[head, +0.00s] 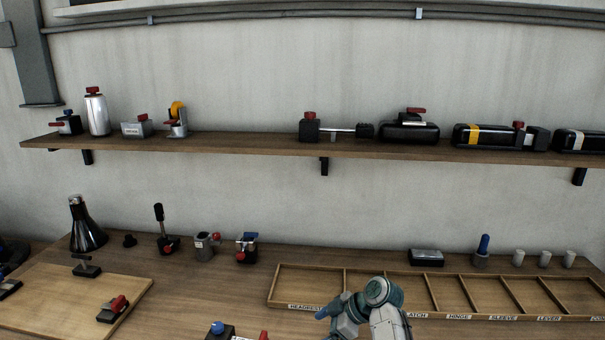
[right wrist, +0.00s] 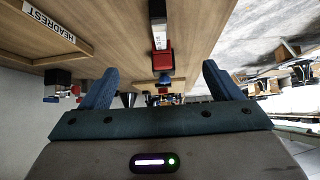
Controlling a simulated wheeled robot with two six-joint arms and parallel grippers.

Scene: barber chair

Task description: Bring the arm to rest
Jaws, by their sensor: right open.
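My right arm (head: 378,292) comes up from the bottom of the head view, bent over the front of the labelled tray. Its gripper (head: 323,312) points left, with a blue fingertip showing near the HEADREST label. In the right wrist view the two blue fingers of the right gripper (right wrist: 160,70) stand wide apart. Nothing is held between them. A red and black part with a white body (right wrist: 160,35) shows beyond the gap, apart from the fingers. My left gripper is not in view.
The wooden tray (head: 272,292) with labelled, empty-looking compartments lies on the bench. A board (head: 60,300) with small clamps is at left. A block with a blue knob (head: 219,330) is at the front edge. The shelf (head: 240,146) holds several fixtures.

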